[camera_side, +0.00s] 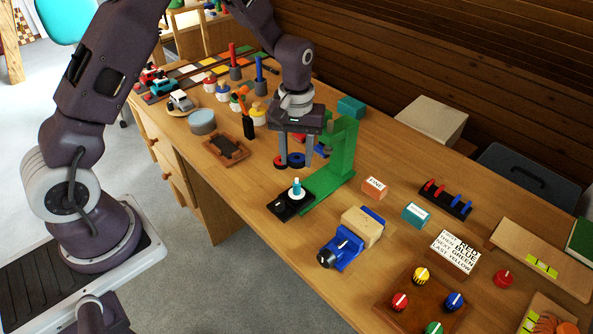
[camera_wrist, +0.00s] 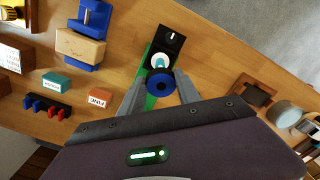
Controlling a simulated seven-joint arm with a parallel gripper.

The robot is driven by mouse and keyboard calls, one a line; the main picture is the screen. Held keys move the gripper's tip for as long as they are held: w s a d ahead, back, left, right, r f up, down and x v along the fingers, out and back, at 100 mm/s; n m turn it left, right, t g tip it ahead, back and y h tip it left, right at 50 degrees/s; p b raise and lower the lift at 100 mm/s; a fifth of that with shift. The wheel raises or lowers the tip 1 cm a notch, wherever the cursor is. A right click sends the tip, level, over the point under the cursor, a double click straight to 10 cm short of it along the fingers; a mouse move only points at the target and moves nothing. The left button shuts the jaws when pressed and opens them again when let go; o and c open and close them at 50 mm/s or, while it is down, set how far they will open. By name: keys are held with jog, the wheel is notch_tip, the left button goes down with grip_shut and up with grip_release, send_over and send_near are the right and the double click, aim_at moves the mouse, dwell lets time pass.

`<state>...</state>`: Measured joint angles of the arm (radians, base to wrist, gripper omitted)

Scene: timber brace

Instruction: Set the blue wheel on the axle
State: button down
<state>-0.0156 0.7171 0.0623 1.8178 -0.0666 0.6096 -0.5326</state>
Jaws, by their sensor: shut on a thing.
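My gripper (camera_side: 296,164) is shut on the blue wheel (camera_side: 297,159), a ring with a dark centre hole. The wheel also shows between the fingers in the wrist view (camera_wrist: 161,86). A pale axle with a teal tip (camera_side: 296,186) stands upright on a black base (camera_side: 285,208) at the foot of the green frame (camera_side: 338,165). In the side view the wheel is above and apart from the axle. In the wrist view the axle (camera_wrist: 160,62) appears just above the wheel, its lower edge close to the wheel's rim.
A red wheel (camera_side: 280,162) sits left of the fingers. The green frame's upright stands close right of my gripper. A wooden block in a blue vise (camera_side: 362,226) is at the right front, and a brown tray (camera_side: 225,150) is at the left.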

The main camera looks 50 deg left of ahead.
aim_at(296, 161)
notch_tip(296, 161, up, 3)
jog(key=shift+t+y, duration=0.6)
jog(key=shift+t, duration=0.1)
jog(key=shift+s+d+f, duration=0.1)
jog(key=shift+s+f, duration=0.05)
jog(key=shift+f, duration=1.5)
jog(key=shift+s+d+f, duration=0.1)
jog(key=shift+f, duration=1.55)
jog(key=shift+f, duration=1.3)
jog(key=c, duration=0.8)
grip_release()
jog(key=shift+o, duration=0.2)
jog(key=r, duration=0.4)
jog(key=s+r, duration=0.1)
jog(key=r, duration=0.2)
jog(key=shift+d, duration=0.35)
